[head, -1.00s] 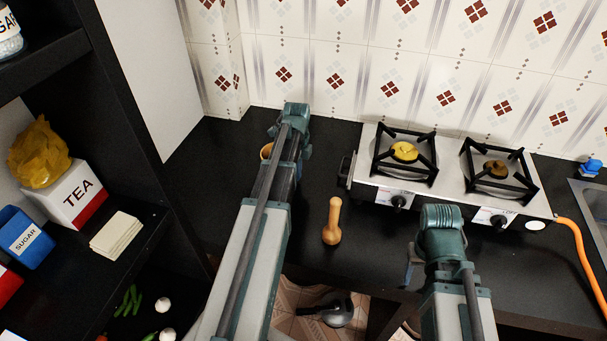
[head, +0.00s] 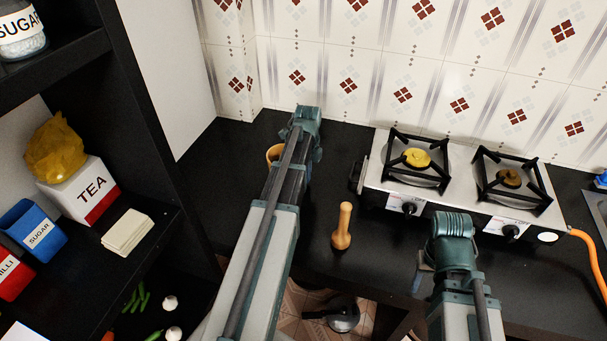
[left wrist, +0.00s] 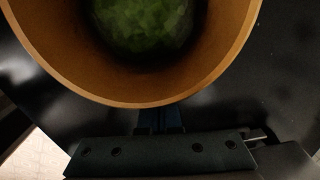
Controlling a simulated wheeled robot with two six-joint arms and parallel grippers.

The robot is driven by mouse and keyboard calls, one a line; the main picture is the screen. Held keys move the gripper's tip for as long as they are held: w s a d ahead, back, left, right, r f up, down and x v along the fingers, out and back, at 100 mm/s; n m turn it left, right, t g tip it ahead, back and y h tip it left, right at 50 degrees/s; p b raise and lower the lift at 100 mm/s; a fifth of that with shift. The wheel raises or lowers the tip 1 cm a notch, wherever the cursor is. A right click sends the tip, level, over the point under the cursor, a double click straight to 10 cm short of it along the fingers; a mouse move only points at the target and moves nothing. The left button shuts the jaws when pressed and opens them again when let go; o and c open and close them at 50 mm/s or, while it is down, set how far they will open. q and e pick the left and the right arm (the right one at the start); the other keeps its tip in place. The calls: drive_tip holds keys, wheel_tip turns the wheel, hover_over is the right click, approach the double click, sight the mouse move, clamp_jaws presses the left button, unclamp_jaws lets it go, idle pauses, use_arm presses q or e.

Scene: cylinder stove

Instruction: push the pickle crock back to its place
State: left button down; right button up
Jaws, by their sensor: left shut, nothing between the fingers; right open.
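The pickle crock (head: 275,153) is an orange-brown round pot on the black counter, mostly hidden behind my left arm in the head view. In the left wrist view the crock (left wrist: 150,98) fills the top, open, with green contents inside. My left gripper (left wrist: 162,122) is shut and empty, its fingers at the near side of the crock's wall; I cannot tell whether they touch it. In the head view its fingers are hidden under the wrist. My right gripper (head: 420,278) is open and empty over the counter's front edge, away from the crock.
A wooden pestle (head: 342,228) stands on the counter between my arms. A two-burner stove (head: 456,190) is at the right, with an orange hose (head: 592,262). A dark shelf (head: 150,228) stands at the left. Counter behind the crock, towards the tiled wall, is clear.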

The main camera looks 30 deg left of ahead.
use_arm(q)
drive_tip(key=d, duration=0.2)
drive_tip(key=shift+w+d, duration=0.1)
drive_tip(key=shift+d, duration=0.3)
use_arm(e)
drive_tip(key=shift+s+a, duration=0.1)
drive_tip(key=shift+a, duration=0.05)
use_arm(q)
wheel_tip(320, 180, up, 10)
drive_tip(key=p, duration=1)
use_arm(e)
wheel_tip(320, 180, up, 10)
use_arm(q)
drive_tip(key=s+d+n, duration=0.6)
drive_tip(key=s+d, duration=0.2)
drive_tip(key=d, duration=0.6)
drive_tip(key=s+d+n+y, duration=0.1)
drive_tip(key=s+d+n, duration=0.6)
drive_tip(key=d, duration=0.7)
drive_tip(key=s, duration=0.2)
drive_tip(key=shift+s+d, duration=0.15)
drive_tip(key=shift+s, duration=0.15)
drive_tip(key=shift+r, duration=0.1)
